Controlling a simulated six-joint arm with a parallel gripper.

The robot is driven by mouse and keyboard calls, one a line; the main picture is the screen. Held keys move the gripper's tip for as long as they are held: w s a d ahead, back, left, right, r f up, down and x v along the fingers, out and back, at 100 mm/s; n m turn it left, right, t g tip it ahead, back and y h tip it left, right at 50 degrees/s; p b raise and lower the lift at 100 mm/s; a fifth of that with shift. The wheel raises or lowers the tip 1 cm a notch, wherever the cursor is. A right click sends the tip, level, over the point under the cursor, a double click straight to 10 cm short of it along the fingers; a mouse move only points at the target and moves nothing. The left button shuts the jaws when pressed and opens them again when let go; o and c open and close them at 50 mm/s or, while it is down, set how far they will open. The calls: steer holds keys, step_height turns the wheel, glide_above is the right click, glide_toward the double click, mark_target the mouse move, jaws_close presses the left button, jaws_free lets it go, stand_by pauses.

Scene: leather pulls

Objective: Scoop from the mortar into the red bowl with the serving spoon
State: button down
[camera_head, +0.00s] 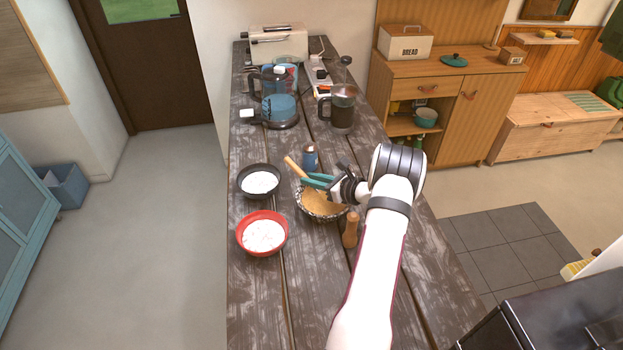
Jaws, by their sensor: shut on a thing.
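The red bowl (240,243) stands on the dark plank table and holds white, grainy stuff. The mortar is likely the dark-and-white patterned bowl (303,212), right of the red bowl, with brown stuff in it. My gripper (312,181), with teal fingers, is over the far side of this patterned bowl. It is shut on what looks like the serving spoon (291,164), whose light wooden end sticks out up and left of the fingers. The spoon's other end is hidden or merges with the brown contents, so I cannot tell whether it carries anything.
A dark bowl (243,188) with white stuff stands behind the red bowl. A wooden pestle-like piece (350,231) stands right of the patterned bowl, close to my arm. A blue canister (310,156) is just behind.

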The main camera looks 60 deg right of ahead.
steer(key=shift+r, duration=2.5)
